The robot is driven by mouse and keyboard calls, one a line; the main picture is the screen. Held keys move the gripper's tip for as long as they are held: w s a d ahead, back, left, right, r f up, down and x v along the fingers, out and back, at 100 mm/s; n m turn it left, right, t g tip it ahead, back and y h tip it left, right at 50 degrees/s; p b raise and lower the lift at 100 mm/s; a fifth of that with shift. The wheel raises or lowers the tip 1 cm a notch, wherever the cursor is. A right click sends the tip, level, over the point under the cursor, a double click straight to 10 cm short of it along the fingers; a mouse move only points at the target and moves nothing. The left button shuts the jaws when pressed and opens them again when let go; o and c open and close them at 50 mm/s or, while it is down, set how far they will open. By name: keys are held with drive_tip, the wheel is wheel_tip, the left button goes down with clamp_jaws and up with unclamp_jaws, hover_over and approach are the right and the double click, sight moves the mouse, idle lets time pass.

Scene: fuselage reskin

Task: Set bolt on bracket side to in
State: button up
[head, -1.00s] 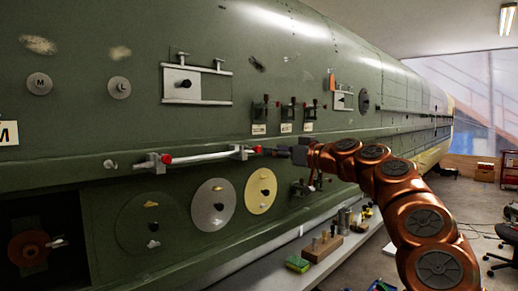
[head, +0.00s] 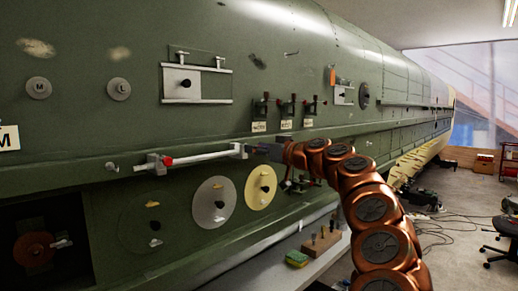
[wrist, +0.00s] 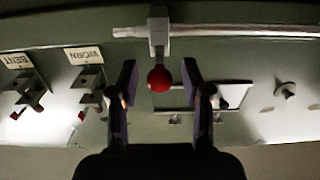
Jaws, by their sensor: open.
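A pale rod (head: 205,155) runs along the green fuselage side between a left bracket (head: 156,163) and a right bracket (head: 242,151). At the right end, my gripper (head: 262,151) is close to the bracket and hides the knob there. In the wrist view, my gripper (wrist: 160,76) is open, with one dark finger on each side of a red ball knob (wrist: 160,78). The knob sits on the end of a grey bracket (wrist: 158,32), with the rod (wrist: 225,30) behind. Gaps show between knob and fingers.
Several small latches with labels (head: 285,125) stand above my gripper. A plate with a slide bolt (head: 197,84) is on the upper left. Round discs (head: 213,203) lie below the rod. A bench (head: 305,262) holds a green-yellow sponge (head: 297,258) and a wooden block.

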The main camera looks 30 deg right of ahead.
clamp_jaws()
idle(0.4)
